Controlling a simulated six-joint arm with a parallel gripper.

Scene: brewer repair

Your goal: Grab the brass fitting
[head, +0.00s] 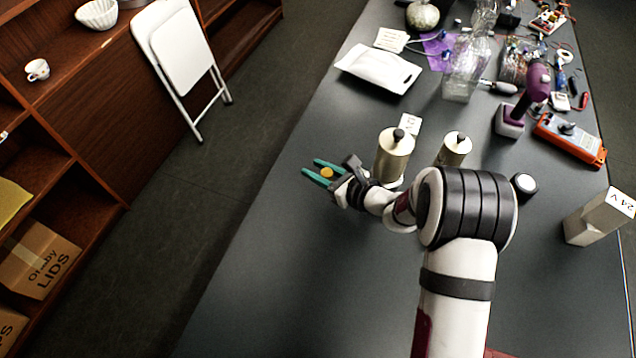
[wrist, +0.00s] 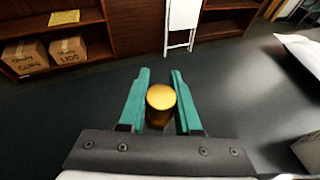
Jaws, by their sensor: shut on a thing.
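The brass fitting (head: 327,172) is a small gold-coloured round piece held between the teal fingers of my gripper (head: 318,172). In the wrist view the brass fitting (wrist: 161,98) shows its round top and part of its darker side, between the two fingers of my gripper (wrist: 160,85). My gripper is shut on it. The fitting sits back from the fingertips, and its lower end is hidden by the gripper body. The gripper is over the left part of the dark table (head: 290,260).
Two cream cylinders with black knobs (head: 395,150) (head: 454,150) stand just right of my gripper. Behind are a white pouch (head: 378,68), a clear bottle (head: 466,65), a purple drill (head: 530,95) and an orange-edged box (head: 570,140). A 24 V block (head: 598,217) stands right. The front-left table is clear.

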